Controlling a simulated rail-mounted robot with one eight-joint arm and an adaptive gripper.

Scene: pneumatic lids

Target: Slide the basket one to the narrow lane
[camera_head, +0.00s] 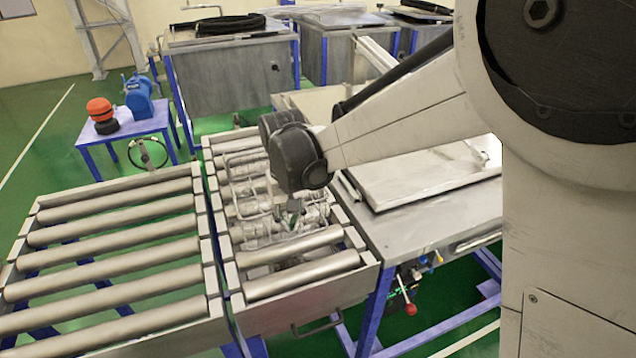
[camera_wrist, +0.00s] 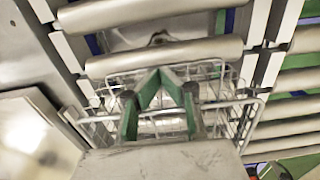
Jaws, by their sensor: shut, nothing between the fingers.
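A wire basket (camera_head: 238,177) sits on the narrow roller lane in the middle of the head view. My arm partly covers it. Shiny wire or small parts show around its near end, too cluttered to tell apart. In the wrist view the basket's thin metal wires (camera_wrist: 233,102) spread behind and to both sides of my gripper (camera_wrist: 158,73). My gripper is shut, its green-lined fingers meeting in a peak over the basket area. I see nothing held between them. In the head view my gripper (camera_head: 293,208) is low at the basket; whether it touches the wires is unclear.
The wide roller lane (camera_head: 110,255) on the left is empty. A steel table (camera_head: 415,215) with a raised lid or panel (camera_head: 420,172) adjoins the narrow lane on the right. A blue side table (camera_head: 128,127) with red and blue devices stands behind.

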